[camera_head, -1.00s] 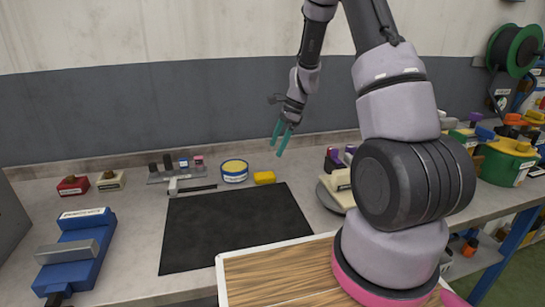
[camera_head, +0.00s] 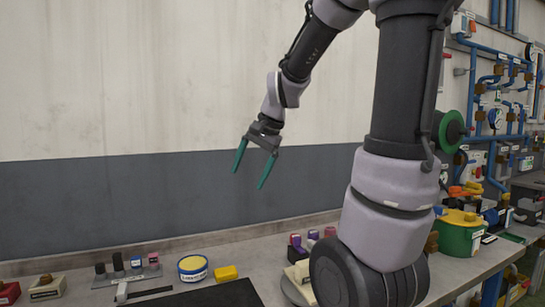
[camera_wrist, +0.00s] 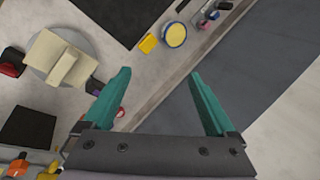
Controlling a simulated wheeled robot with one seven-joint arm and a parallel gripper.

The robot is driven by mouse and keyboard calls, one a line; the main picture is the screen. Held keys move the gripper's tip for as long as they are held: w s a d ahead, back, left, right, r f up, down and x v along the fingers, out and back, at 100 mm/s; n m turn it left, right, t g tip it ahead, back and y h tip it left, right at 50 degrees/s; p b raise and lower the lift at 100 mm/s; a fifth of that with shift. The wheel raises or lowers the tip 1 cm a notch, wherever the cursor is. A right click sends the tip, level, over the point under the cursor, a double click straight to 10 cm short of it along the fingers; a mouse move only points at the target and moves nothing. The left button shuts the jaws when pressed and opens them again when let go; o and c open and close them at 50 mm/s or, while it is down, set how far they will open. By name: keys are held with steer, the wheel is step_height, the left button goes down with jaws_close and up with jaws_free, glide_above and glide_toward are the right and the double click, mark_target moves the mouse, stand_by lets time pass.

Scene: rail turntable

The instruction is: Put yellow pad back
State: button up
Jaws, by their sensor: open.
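The yellow pad (camera_head: 227,273) lies on the bench near the wall, just right of a round tin with a yellow top (camera_head: 193,268). It also shows in the wrist view as a small yellow block (camera_wrist: 148,44) beside the tin (camera_wrist: 173,35). My gripper (camera_head: 254,179) is open and empty, raised well above the bench in front of the wall. In the wrist view the teal fingers (camera_wrist: 157,85) are spread wide with nothing between them. The pad is beyond the fingertips, not touched.
A black mat (camera_head: 215,294) lies in front of the pad. A rack with small knobs (camera_head: 127,272) stands left of the tin. A round turntable (camera_wrist: 40,60) carrying a beige block (camera_wrist: 66,70) is on the other side. The wall (camera_head: 120,190) runs close behind the bench.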

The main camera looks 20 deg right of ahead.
steer(key=s+d+r+n+t+h, duration=0.1)
steer(key=s+r+n+t, duration=0.2)
steer(key=s, duration=1)
step_height(320, 180, up, 3)
steer(key=shift+f+n, duration=0.1)
steer(key=shift+n, duration=1.1)
steer(key=shift+w, duration=0.1)
